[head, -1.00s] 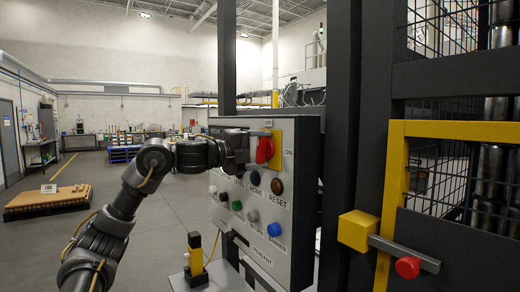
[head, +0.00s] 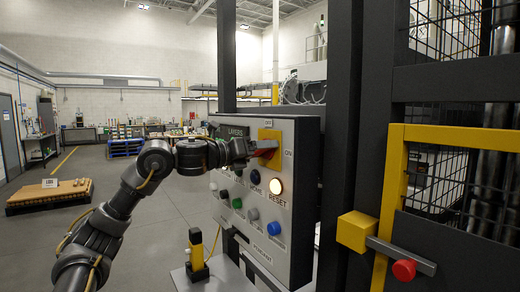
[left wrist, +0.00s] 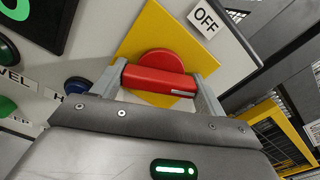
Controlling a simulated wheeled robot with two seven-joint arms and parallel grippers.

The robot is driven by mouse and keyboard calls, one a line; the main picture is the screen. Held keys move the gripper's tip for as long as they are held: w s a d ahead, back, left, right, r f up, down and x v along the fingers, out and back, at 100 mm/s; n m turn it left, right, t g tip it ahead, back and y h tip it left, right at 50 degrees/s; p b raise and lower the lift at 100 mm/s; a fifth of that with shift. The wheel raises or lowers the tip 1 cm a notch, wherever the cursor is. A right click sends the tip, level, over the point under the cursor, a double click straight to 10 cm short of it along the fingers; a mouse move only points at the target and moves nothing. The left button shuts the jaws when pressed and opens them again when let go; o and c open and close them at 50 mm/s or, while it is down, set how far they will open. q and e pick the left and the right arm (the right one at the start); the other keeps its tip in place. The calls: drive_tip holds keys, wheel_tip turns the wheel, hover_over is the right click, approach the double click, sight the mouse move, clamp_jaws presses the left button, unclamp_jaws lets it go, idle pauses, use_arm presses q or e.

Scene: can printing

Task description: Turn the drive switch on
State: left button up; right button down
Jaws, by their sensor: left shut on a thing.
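The red drive switch (head: 268,146) sits on a yellow plate (head: 270,134) at the upper right of the grey control panel (head: 303,180). An ON label (head: 289,154) is to its right and an OFF label is above it. My left gripper (head: 256,149) is shut on the switch's red handle. In the left wrist view the red handle (left wrist: 160,80) lies between the two fingers, and the OFF label (left wrist: 206,18) is beyond it. The handle looks turned toward the ON side in the head view. My right gripper is not in view.
Below the switch are several push buttons, including the glowing RESET button (head: 276,186) and a blue one (head: 274,228). A yellow-framed guard door (head: 396,180) with a red-knobbed latch (head: 404,270) stands at right. Open floor lies at left, with a low pallet (head: 48,196).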

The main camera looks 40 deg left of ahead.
use_arm(q)
drive_tip(key=m, duration=0.4)
drive_tip(key=shift+m, duration=0.7)
drive_tip(key=o, duration=1)
